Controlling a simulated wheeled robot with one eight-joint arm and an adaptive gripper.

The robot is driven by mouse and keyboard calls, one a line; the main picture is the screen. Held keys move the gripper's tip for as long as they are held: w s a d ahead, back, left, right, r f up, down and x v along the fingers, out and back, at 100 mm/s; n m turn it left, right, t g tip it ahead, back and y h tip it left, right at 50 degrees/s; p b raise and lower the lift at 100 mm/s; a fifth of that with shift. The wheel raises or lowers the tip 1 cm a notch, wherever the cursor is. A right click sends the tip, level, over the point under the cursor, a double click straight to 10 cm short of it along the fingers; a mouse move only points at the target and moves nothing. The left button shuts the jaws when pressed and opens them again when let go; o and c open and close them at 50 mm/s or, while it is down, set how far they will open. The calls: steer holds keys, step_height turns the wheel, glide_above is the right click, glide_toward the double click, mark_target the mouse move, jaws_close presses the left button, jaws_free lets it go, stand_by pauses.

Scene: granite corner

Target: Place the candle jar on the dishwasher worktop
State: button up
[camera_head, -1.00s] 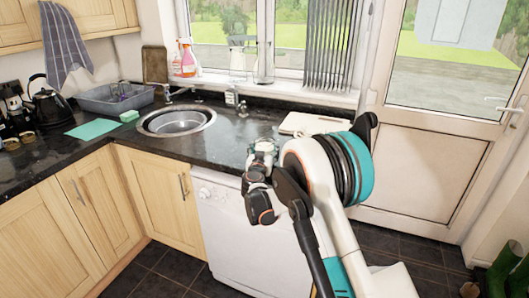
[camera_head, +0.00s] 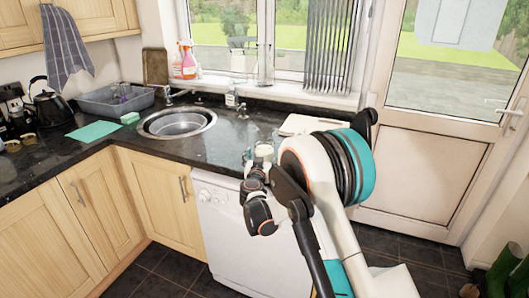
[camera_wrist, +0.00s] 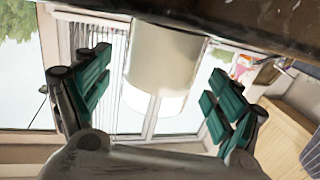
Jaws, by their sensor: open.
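The candle jar (camera_head: 264,152), with a pale candle in it, stands on the dark worktop (camera_head: 225,140) above the white dishwasher (camera_head: 226,225), near the front edge. In the wrist view the jar is a cream and white cylinder (camera_wrist: 165,65), seen upside down with its base at the dark worktop (camera_wrist: 230,15). My gripper (camera_head: 256,168) is just in front of the jar in the head view. In the wrist view my gripper (camera_wrist: 160,70) is open, with a teal-padded finger on each side of the jar and gaps between. The jar's lower part is partly hidden in the head view.
The sink (camera_head: 178,123) is to the left of the jar. A pale board (camera_head: 312,124) lies behind it to the right. A bottle (camera_head: 231,97) stands by the window, and a grey basin (camera_head: 115,99) is farther left. The worktop between sink and jar looks clear.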

steer(key=s+a+p, duration=0.1)
steer(key=s, duration=0.8)
steer(key=shift+r+p, duration=0.25)
steer(key=shift+p, duration=0.1)
stand_by(0.9)
